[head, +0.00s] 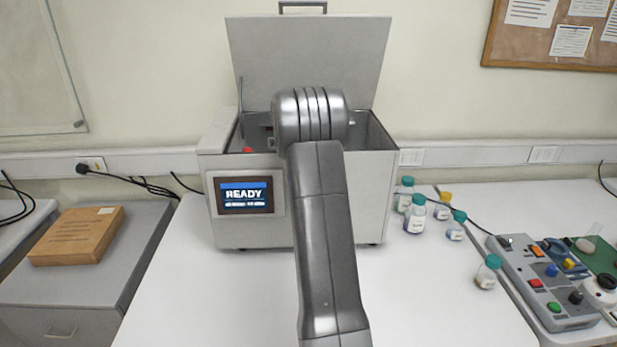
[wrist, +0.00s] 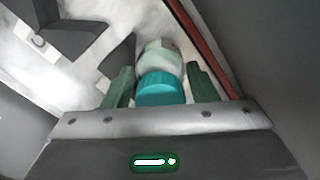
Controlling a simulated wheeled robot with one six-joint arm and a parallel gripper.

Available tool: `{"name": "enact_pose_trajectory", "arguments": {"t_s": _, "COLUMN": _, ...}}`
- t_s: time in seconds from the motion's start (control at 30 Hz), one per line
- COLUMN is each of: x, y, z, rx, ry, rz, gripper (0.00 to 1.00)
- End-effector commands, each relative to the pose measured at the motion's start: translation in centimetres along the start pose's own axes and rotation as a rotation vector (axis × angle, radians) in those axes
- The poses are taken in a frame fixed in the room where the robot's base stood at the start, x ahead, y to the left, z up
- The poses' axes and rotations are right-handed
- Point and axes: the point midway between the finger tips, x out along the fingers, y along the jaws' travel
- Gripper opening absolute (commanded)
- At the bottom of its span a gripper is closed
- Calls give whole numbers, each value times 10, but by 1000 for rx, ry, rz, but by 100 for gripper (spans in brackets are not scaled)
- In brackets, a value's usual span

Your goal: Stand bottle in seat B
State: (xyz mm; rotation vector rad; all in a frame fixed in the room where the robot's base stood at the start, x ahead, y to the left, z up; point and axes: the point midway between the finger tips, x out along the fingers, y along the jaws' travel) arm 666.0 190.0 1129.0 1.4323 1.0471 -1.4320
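The grey oil tester (head: 250,235) stands on the white table with its lid (head: 308,60) raised and its screen reading READY. My arm reaches over its front into the open chamber, and my gripper is hidden there in the head view. In the wrist view my gripper (wrist: 160,76) has its green fingers close on both sides of the teal cap of a bottle (wrist: 161,90). The bottle's pale body shows beyond the cap. Its base and whatever is under it are hard to make out. I cannot tell which seat is B.
Several capped bottles (head: 415,215) stand right of the tester, and one teal-capped bottle (head: 487,272) stands nearer the front. A control box (head: 540,280) with buttons lies at the right. A dark bracket (wrist: 75,35) and a reddish bar (wrist: 205,45) flank the bottle inside the chamber.

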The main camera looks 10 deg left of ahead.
Motion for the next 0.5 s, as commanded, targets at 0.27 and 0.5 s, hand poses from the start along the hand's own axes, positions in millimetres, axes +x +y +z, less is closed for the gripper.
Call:
{"name": "enact_pose_trajectory", "arguments": {"t_s": 0.27, "x": 0, "y": 0, "z": 0, "rx": 0, "ry": 0, "rz": 0, "gripper": 72}}
{"name": "enact_pose_trajectory", "arguments": {"t_s": 0.5, "x": -11, "y": 0, "z": 0, "rx": 0, "ry": 1, "rz": 1, "gripper": 72}}
